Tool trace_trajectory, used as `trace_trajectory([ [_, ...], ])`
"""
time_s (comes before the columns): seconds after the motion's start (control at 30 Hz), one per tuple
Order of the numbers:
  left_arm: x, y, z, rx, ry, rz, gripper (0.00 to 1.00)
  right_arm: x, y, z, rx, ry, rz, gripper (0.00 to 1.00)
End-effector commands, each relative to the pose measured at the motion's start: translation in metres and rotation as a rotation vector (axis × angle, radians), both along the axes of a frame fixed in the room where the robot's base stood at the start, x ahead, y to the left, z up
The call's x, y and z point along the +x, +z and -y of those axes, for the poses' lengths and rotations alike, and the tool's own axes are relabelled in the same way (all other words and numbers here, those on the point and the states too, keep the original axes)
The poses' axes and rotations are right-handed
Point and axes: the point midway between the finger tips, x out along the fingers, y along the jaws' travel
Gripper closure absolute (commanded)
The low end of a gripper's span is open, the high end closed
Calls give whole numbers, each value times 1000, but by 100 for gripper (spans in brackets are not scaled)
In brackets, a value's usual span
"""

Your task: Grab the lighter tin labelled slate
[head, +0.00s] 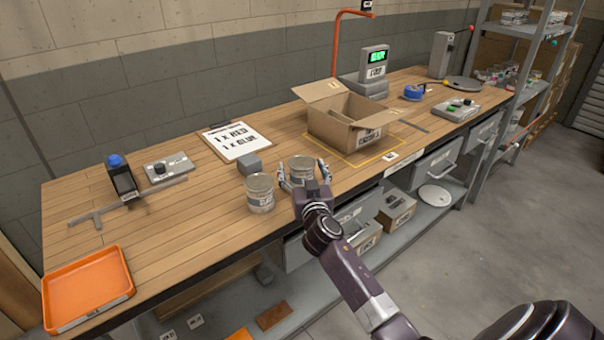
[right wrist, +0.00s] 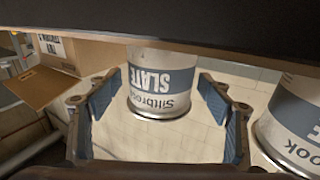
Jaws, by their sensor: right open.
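Two grey metal tins with blue-grey label bands stand on the wooden workbench (head: 165,225). The right-hand tin (head: 301,167) is between the fingers of my right gripper (head: 304,180). My right gripper (right wrist: 158,100) is open, one blue-padded finger on each side, not closed on the tin. The other tin (head: 260,194) stands just left of the gripper. In the right wrist view this other tin (right wrist: 292,120) is cut off, with only part of its label showing. Which tin is lighter cannot be seen.
A small grey block (head: 250,165) sits behind the tins. An open cardboard box (head: 345,125) stands behind right, in a yellow outline. An orange tray (head: 87,291) lies front left. Bare bench lies left of the tins.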

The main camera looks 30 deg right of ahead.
Motion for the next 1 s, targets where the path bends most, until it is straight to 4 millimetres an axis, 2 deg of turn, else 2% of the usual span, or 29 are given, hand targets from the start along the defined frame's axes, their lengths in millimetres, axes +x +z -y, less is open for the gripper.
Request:
trace_trajectory([
  [0.23, 1, 0, -2, 3, 0, 2, 60, 0, -1, 0, 0, 0, -1, 29],
  [0.67, 2, 0, -4, 4, 2, 3, 60, 0, -1, 0, 1, 0, -1, 76],
  [1.0, 2, 2, -4, 4, 2, 3, 60, 0, 6, 0, 1, 0, 3, 77],
])
